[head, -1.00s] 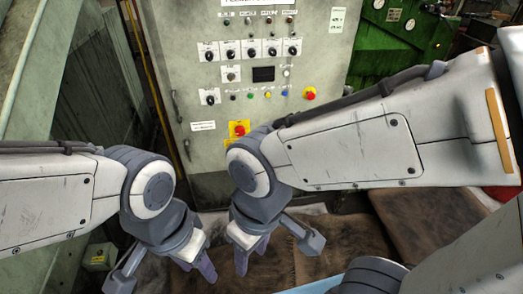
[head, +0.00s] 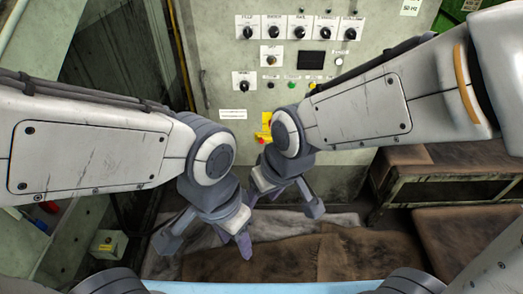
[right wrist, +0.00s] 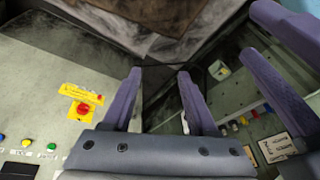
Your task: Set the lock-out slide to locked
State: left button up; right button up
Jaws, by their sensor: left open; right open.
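A yellow plate with a red part, possibly the lock-out slide, is low on the grey control panel (head: 225,50). In the head view my right arm partly covers this plate (head: 266,121). In the right wrist view the plate (right wrist: 72,112) shows left of the fingers, under a yellow label (right wrist: 84,95); the slide's position cannot be made out. My right gripper (head: 262,196) is open and empty, below the plate and apart from it; it also shows in the right wrist view (right wrist: 159,72). My left gripper (head: 234,240) is open and empty, lower and close beside the right one.
Several black rotary knobs (head: 300,32) and a dark display (head: 311,60) sit above on the panel. A small box (head: 108,243) stands at lower left. A brown-topped bench (head: 440,157) is at right. Crumpled brown sheeting (head: 310,245) covers the floor below the grippers.

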jog(key=w+a+f+m+t+y+b, duration=0.1)
jog(key=w+a+f+t+b, duration=0.35)
jog(key=w+f, duration=0.7)
jog(key=m+t+h+b, duration=0.45)
jog(key=t+b, duration=0.65)
jog(key=b, duration=1)
send_near(262, 143)
pick_arm(q)
notch_tip(262, 143, down, 32)
jog(key=b, duration=0.3)
jog(key=shift+r, duration=0.25)
pick_arm(e)
jog(key=shift+m+y, duration=0.25)
jog(key=shift+y, duration=0.2)
jog(key=w, duration=0.8)
jog(key=shift+w+d, duration=0.1)
jog(key=shift+d, duration=0.1)
pick_arm(q)
jog(key=shift+w, duration=0.1)
pick_arm(e)
grip_shut()
